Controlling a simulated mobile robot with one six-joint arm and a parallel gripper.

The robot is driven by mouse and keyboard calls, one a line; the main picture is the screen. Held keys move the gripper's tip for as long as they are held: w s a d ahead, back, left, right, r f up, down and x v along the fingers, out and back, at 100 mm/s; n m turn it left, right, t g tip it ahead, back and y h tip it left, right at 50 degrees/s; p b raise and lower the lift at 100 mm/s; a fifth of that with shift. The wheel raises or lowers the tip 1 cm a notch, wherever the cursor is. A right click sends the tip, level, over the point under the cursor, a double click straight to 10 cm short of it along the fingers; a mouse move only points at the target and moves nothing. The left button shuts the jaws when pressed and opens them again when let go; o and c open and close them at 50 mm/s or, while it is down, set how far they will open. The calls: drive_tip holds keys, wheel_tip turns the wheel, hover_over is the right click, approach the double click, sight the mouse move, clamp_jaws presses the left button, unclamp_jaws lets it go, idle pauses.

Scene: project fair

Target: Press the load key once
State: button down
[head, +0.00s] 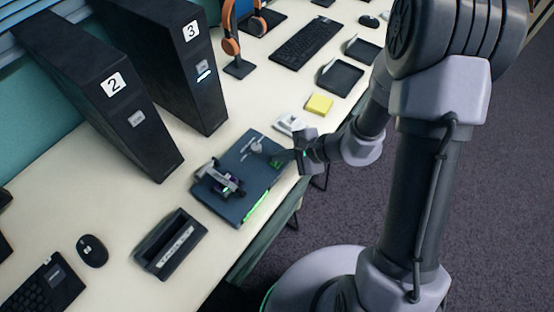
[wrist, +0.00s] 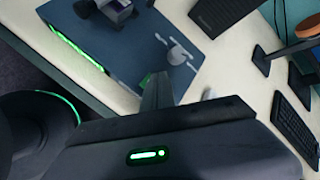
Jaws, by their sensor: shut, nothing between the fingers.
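A dark blue flat station (head: 236,165) lies on the white desk, with a green light strip along its front edge. It also shows in the wrist view (wrist: 120,45). A small drone (head: 223,180) sits on its near left part, and a pale drone mark is printed on its top. A small green key (wrist: 146,80) shows on the station beside my fingertips in the wrist view; its label cannot be read, so I cannot confirm it is the load key. My gripper (head: 284,156) is shut and empty, low over the station's right end. Whether the fingertips touch the key cannot be told.
Black towers marked 2 (head: 112,110) and 3 (head: 185,65) stand behind the station. A black tray with a label (head: 170,243) lies to its left. A white item (head: 290,124) and yellow notes (head: 319,104) lie to its right. Orange headphones (head: 231,43) hang on a stand.

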drive_tip(key=shift+r, duration=0.55)
drive_tip(key=shift+r, duration=0.1)
wheel_tip(320, 180, up, 5)
drive_tip(key=p, duration=0.4)
idle(0.4)
wheel_tip(320, 180, up, 6)
drive_tip(key=n, duration=0.2)
hover_over(277, 166)
drive_tip(key=s+r+n+h, duration=0.1)
drive_tip(key=s+r+n, duration=0.5)
drive_tip(key=r, duration=0.4)
drive_tip(key=s+d+r+n+t+h, duration=0.1)
drive_tip(key=s+d+r+h, duration=0.4)
drive_tip(key=s+d+r, duration=0.2)
drive_tip(key=s+d, duration=0.1)
drive_tip(key=s, duration=0.1)
drive_tip(key=shift+s+d+n+t, duration=0.25)
drive_tip(key=shift+s+n+t, duration=0.1)
drive_tip(key=shift+n+t, duration=0.05)
